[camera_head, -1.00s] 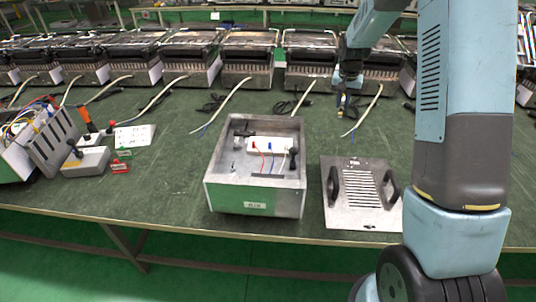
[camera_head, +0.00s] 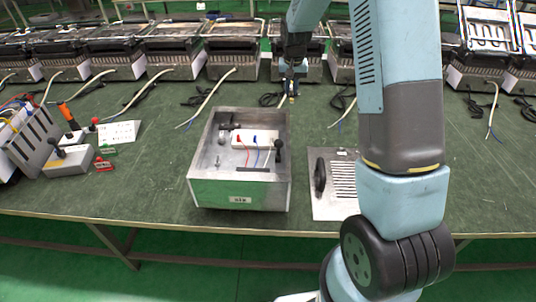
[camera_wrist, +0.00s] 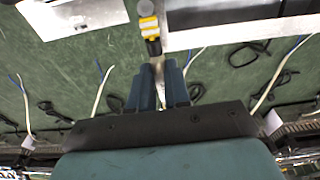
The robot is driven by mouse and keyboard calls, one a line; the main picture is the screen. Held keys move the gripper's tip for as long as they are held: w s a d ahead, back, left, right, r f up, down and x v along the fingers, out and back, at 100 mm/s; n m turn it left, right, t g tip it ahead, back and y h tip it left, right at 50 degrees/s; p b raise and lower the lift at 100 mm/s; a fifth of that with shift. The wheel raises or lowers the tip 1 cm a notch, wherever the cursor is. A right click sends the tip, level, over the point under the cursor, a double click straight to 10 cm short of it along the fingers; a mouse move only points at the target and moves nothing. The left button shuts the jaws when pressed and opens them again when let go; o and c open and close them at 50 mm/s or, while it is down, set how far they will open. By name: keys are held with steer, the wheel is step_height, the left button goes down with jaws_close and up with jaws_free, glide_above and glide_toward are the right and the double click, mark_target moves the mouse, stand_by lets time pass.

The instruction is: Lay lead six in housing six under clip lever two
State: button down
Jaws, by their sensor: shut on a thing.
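My gripper (camera_head: 290,93) is over the back of the bench, in front of the row of appliances. In the wrist view its two dark fingers (camera_wrist: 159,66) are shut on a thin pale thing, which looks like a white lead; I take it as lead six. A yellow and black piece with a round grey end (camera_wrist: 150,32) shows beyond the fingertips. An open metal housing (camera_head: 200,192) stands at the front of the bench, its label too small to read. It holds a white block (camera_head: 255,140) with red and blue wires, and black levers (camera_head: 278,146).
A slotted metal plate with a black handle (camera_head: 328,205) lies right of the housing, partly behind my arm. Other white leads (camera_head: 212,95) lie along the back of the bench. Switch boxes (camera_head: 70,160) stand at the left.

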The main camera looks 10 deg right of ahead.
steer(key=s+a+n+y, duration=0.1)
steer(key=s+a+n, duration=0.6)
steer(key=a+n, duration=0.2)
steer(key=n+g+y, duration=0.1)
steer(key=n, duration=0.8)
glide_above(264, 154)
steer(key=a, duration=0.4)
steer(key=f, duration=1.2)
steer(key=shift+w+d+f, duration=0.25)
steer(key=shift+w+f, duration=0.1)
steer(key=shift+f, duration=0.05)
steer(key=d, duration=0.4)
steer(key=shift+s, duration=0.4)
steer(key=shift+f, duration=0.6)
steer(key=c, duration=1.1)
jaws_free()
steer(key=shift+f, duration=0.1)
